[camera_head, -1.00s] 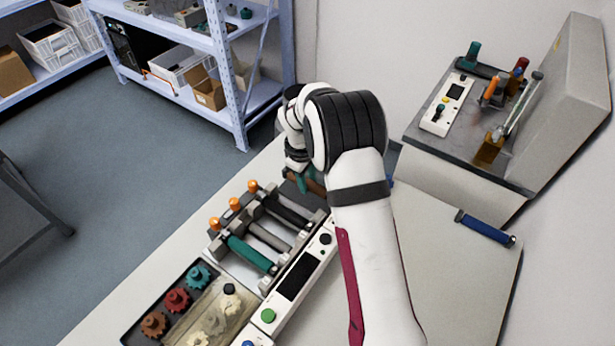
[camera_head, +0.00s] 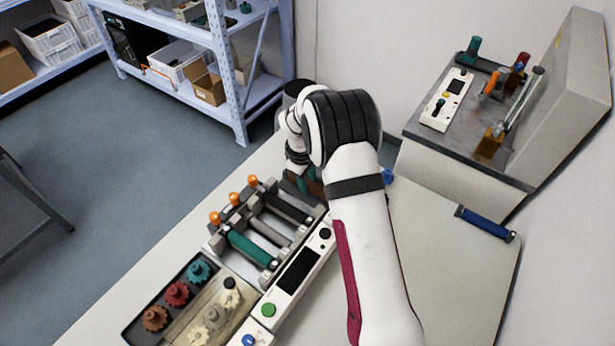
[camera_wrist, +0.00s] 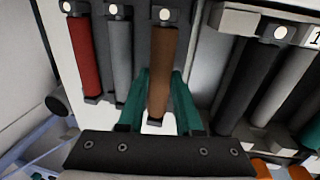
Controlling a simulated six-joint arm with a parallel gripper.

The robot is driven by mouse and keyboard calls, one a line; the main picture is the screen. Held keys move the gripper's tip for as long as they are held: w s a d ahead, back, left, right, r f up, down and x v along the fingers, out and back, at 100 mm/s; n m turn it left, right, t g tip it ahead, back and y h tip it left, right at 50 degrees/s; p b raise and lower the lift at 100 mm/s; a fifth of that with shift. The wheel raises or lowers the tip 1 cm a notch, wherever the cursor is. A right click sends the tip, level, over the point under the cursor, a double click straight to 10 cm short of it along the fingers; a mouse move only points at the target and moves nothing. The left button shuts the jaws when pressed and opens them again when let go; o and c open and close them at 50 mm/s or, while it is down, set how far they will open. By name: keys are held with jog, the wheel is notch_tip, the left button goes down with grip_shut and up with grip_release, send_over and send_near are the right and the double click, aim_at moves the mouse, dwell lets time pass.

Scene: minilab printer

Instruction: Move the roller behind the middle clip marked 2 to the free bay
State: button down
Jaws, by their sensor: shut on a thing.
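In the wrist view my gripper (camera_wrist: 160,108), with teal fingers, is shut on a brown roller (camera_wrist: 163,62), one finger along each side of it. In the head view my arm hides most of the gripper (camera_head: 300,183); some teal and brown shows beyond the dark roller. The unit with orange-tipped clips (camera_head: 234,199) holds a teal roller (camera_head: 250,248), a grey roller (camera_head: 268,232) and a dark roller (camera_head: 287,208). The grey one lies in the middle. The wrist view shows a tag marked 1 at the right edge. I cannot make out a 2 or a free bay.
Beside the brown roller stand a red roller (camera_wrist: 84,57) and another grey roller (camera_wrist: 120,50). A gear tray (camera_head: 157,342) and a white button panel (camera_head: 288,290) lie near the clip unit. A blue-handled board (camera_head: 460,270) and a grey machine (camera_head: 565,100) stand at the right.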

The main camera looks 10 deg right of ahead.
jog(key=shift+f, duration=0.8)
jog(key=c, duration=0.5)
grip_release()
jog(key=shift+r, duration=4.5)
